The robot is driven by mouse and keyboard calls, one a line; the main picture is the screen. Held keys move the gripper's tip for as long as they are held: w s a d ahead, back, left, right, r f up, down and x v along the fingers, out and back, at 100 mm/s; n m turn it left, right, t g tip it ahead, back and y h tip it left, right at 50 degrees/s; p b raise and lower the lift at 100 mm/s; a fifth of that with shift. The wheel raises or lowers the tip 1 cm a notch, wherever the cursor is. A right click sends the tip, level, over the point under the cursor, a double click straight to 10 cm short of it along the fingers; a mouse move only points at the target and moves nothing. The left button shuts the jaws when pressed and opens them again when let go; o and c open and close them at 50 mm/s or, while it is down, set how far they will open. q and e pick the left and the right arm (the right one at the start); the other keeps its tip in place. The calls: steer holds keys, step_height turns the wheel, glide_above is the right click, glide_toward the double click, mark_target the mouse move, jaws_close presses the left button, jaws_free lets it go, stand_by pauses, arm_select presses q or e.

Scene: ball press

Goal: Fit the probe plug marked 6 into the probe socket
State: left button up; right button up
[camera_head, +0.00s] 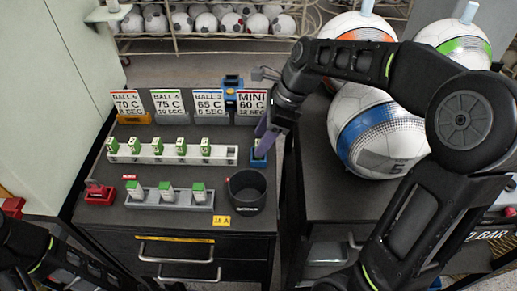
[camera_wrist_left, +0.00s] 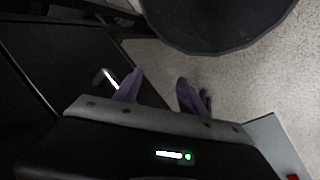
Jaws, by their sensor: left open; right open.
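Several white plugs with green tops (camera_head: 146,147) stand upright in a long white rack (camera_head: 219,155), whose right end is empty. The marks are too small for me to tell which plug is 6. A small blue block (camera_head: 258,162) stands right of the white rack; I cannot tell if it is the probe socket. My right gripper (camera_head: 262,138) is open just above it, its purple fingers hiding part of it. My left gripper (camera_wrist_left: 161,85) is open and empty over the floor in the left wrist view.
A black cup (camera_head: 246,196) stands at the cabinet's right front, a red block (camera_head: 99,194) at left. Sign cards (camera_head: 168,103) and a blue device (camera_head: 232,90) line the back. Large balls (camera_head: 381,140) sit on the right cabinet.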

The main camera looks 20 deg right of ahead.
steer(key=x, duration=0.2)
steer(key=shift+w+a+f, duration=0.1)
steer(key=shift+f, duration=0.2)
steer(key=shift+c, duration=0.2)
jaws_close()
stand_by(0.5)
